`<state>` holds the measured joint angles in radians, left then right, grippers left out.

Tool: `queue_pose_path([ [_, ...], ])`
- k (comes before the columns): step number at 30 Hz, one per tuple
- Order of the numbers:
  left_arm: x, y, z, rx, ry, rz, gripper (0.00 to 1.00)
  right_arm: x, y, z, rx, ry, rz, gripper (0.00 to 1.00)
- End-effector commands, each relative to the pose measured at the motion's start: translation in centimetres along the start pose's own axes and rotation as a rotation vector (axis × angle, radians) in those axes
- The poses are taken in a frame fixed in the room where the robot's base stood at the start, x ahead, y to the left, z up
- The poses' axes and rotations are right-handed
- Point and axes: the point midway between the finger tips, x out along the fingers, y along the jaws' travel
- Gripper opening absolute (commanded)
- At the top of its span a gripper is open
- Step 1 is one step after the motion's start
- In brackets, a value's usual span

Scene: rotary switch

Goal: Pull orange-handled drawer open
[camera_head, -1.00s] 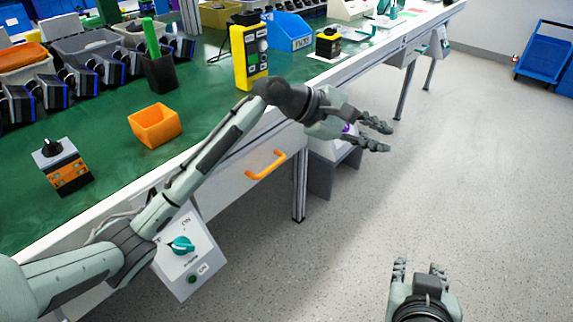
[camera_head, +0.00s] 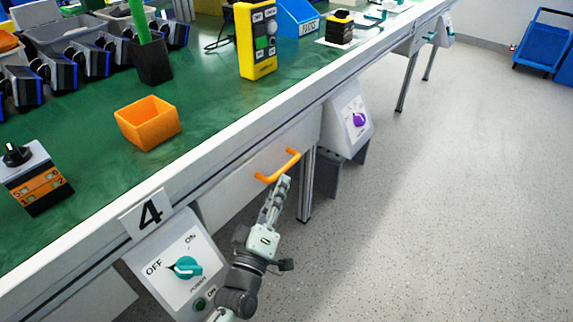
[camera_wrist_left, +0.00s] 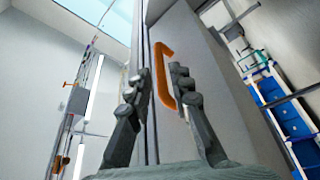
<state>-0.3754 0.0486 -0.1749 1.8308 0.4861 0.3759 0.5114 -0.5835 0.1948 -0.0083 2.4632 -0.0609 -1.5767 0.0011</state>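The orange handle (camera_head: 278,166) is on the pale drawer front (camera_head: 232,192) under the green workbench. The drawer looks shut, its front level with the bench side. My left gripper (camera_head: 281,184) reaches up from below with its fingertips close to the right part of the handle. In the left wrist view my left gripper (camera_wrist_left: 160,78) is open, its two fingers apart. The handle (camera_wrist_left: 161,72) shows between the fingertips there; I cannot tell whether they touch it. My right gripper is not in view.
A switch box with a teal knob (camera_head: 186,267) hangs left of the drawer, close to my left wrist. A box with a purple knob (camera_head: 359,119) hangs to the right. A bench leg (camera_head: 306,185) stands near the handle. The floor (camera_head: 440,200) at right is clear.

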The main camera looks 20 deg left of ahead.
Motion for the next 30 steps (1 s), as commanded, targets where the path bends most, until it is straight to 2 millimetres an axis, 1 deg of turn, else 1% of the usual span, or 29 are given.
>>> queue_pose_path([
  [1,1.0,0.2,-0.1,-0.001,0.003,0.003,0.20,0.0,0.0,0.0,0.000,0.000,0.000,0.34],
  [6,3.8,0.1,-0.1,-0.003,0.002,0.002,0.20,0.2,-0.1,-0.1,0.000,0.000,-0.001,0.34],
  [9,5.2,0.1,0.0,-0.003,0.000,0.001,0.20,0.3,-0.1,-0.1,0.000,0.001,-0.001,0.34],
  [12,6.0,0.1,0.0,-0.004,0.000,0.001,0.20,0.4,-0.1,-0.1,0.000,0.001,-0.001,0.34],
  [15,6.4,0.0,0.0,-0.004,-0.002,0.000,0.20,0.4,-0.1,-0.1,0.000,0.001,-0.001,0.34],
  [22,6.4,0.0,0.0,-0.004,-0.002,0.000,0.20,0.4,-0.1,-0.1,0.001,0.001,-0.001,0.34],
  [23,6.4,0.0,0.0,-0.004,-0.002,0.000,0.18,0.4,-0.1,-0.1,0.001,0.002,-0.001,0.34],
  [27,6.4,0.0,0.0,-0.004,-0.002,0.000,0.01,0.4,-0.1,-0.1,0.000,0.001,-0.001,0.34],
  [30,6.4,0.0,0.0,-0.004,-0.002,0.000,0.00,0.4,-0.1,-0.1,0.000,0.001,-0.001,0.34],
])
